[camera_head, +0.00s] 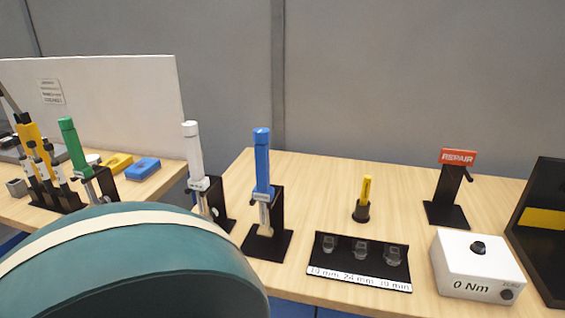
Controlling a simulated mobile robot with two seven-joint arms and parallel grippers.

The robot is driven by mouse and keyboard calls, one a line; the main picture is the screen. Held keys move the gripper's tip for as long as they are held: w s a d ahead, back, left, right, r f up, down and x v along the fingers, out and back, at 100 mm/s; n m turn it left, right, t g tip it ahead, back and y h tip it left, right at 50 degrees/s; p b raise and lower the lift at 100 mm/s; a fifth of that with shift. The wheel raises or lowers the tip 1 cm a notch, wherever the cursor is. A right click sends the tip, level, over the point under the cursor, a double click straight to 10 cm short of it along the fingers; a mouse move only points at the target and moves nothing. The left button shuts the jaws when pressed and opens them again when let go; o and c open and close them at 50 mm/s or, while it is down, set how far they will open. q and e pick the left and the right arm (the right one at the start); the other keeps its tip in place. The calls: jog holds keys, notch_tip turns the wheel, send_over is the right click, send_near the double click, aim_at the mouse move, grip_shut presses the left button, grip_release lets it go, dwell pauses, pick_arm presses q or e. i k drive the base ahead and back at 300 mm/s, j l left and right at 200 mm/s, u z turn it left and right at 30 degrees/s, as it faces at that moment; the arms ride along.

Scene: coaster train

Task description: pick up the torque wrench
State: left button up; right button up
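Several upright tools that look like torque wrenches stand in black holders. One has a blue handle (262,160) and stands on the right table. One has a white handle (193,155), just left of the blue one. One has a green handle (73,145) and stands on the left table. Their lower ends show metal parts partly covered by the holders. I cannot tell from the picture which one the task means. Neither of my grippers is in view.
A large teal rounded object with a cream band (130,235) fills the lower left foreground. The right table (310,195) bears a black socket tray (360,277), a white "0 Nm" box (475,265), a yellow marker (366,190) and a red REPAIR sign (458,157).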

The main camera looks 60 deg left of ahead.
aim_at(197, 181)
jog(key=u, duration=2.4)
